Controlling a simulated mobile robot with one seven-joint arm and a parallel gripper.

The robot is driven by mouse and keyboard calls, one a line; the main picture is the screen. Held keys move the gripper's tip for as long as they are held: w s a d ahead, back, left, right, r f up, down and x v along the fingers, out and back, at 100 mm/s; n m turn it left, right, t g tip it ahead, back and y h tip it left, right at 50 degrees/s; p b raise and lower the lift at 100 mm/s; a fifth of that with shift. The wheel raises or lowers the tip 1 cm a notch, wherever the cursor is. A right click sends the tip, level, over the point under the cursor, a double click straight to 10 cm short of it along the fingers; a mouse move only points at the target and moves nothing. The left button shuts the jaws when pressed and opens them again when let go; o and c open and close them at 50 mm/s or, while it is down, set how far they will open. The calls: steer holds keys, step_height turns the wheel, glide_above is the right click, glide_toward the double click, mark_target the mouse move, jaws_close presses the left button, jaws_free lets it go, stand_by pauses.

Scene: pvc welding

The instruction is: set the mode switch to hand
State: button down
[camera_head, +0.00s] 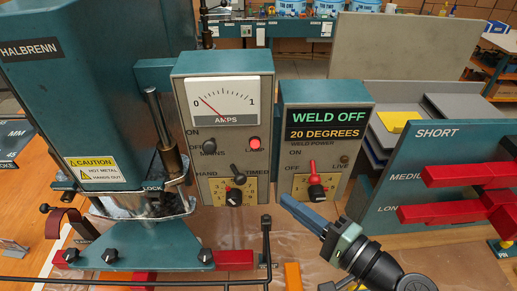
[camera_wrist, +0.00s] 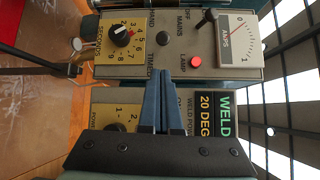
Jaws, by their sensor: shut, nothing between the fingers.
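The mode switch is a small black switch (camera_head: 237,173) between the HAND and TIMED labels on the grey meter box (camera_head: 183,120). In the wrist view the switch (camera_wrist: 163,38) shows as a dark round shape between the same labels. Which label it points to, I cannot tell for sure. My gripper (camera_head: 285,200) is shut and empty, its blue fingers pointing up and left in the head view. Its tips are to the right of the switch and lower, apart from it. In the wrist view the closed fingertips (camera_wrist: 161,82) lie just below the TIMED label.
Beside the mode switch are the seconds dial (camera_head: 234,197), red lamp (camera_head: 254,143) and mains switch (camera_head: 209,143). The weld box (camera_head: 361,110) with its red power switch (camera_head: 312,166) stands to the right. A dark rod frame (camera_head: 266,240) rises near the front, left of my gripper.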

mark_target(236, 173)
steer(key=shift+s+r, duration=0.1)
steer(key=shift+s, duration=0.1)
steer(key=shift+p+x, duration=1.75)
steer(key=shift+x, duration=3.3)
